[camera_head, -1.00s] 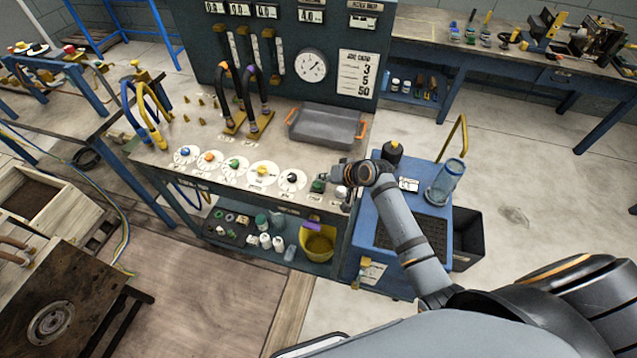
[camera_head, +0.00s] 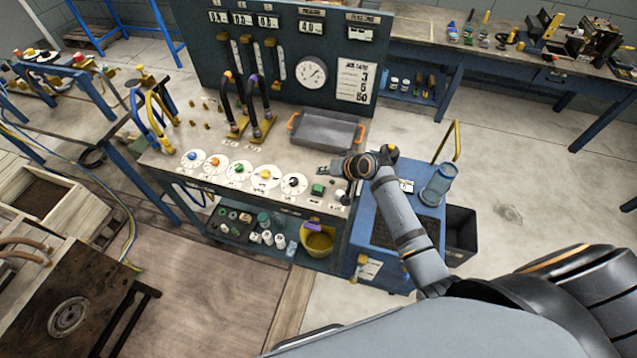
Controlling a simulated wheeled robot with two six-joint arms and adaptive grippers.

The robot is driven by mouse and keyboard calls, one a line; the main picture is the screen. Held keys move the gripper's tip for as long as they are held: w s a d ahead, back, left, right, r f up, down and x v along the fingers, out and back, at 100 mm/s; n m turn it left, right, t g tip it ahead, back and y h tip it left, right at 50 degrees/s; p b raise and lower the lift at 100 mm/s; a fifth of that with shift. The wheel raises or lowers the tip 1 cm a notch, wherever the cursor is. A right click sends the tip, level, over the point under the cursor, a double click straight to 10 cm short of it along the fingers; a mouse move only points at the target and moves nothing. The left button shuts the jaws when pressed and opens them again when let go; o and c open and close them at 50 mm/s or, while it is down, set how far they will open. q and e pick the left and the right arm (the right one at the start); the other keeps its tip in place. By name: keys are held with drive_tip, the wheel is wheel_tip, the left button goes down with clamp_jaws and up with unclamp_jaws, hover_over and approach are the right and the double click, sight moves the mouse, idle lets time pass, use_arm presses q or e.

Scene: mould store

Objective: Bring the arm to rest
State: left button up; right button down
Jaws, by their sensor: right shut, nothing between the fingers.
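My right gripper (camera_head: 328,172) is shut and empty. It hangs over the right front part of the bench top (camera_head: 220,140), above and beyond the green button (camera_head: 318,189) and apart from the dial with the black knob (camera_head: 293,184). My right arm reaches in from the lower right, passing over the blue cart (camera_head: 375,222). My left gripper is out of view.
A grey tray (camera_head: 326,143) with orange handles lies just behind the gripper. Black hoses (camera_head: 266,105) stand left of it, before the gauge panel (camera_head: 290,45). A clear blue cylinder (camera_head: 438,185) stands on the cart. Open floor (camera_head: 520,180) lies to the right.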

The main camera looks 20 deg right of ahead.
drive_tip(key=shift+r, duration=0.15)
idle(0.3)
drive_tip(key=s+d+r+n+g+h, duration=0.2)
drive_tip(key=s+d+h, duration=0.1)
drive_tip(key=s, duration=1)
drive_tip(key=s+d+r+n+g+h, duration=0.2)
drive_tip(key=s+d+h, duration=0.1)
drive_tip(key=s, duration=1)
drive_tip(key=s+d+f+g+b, duration=0.1)
drive_tip(key=s+f+b, duration=0.1)
drive_tip(key=f, duration=1.4)
drive_tip(key=s+d+f+g+b, duration=0.1)
drive_tip(key=d+f+b, duration=0.15)
drive_tip(key=f, duration=1.35)
drive_tip(key=s+f+m+b, duration=0.1)
drive_tip(key=s+f+b, duration=0.2)
drive_tip(key=s+f, duration=1.4)
drive_tip(key=shift+s+f+g, duration=0.3)
drive_tip(key=shift+s+f, duration=0.05)
drive_tip(key=shift+s, duration=0.2)
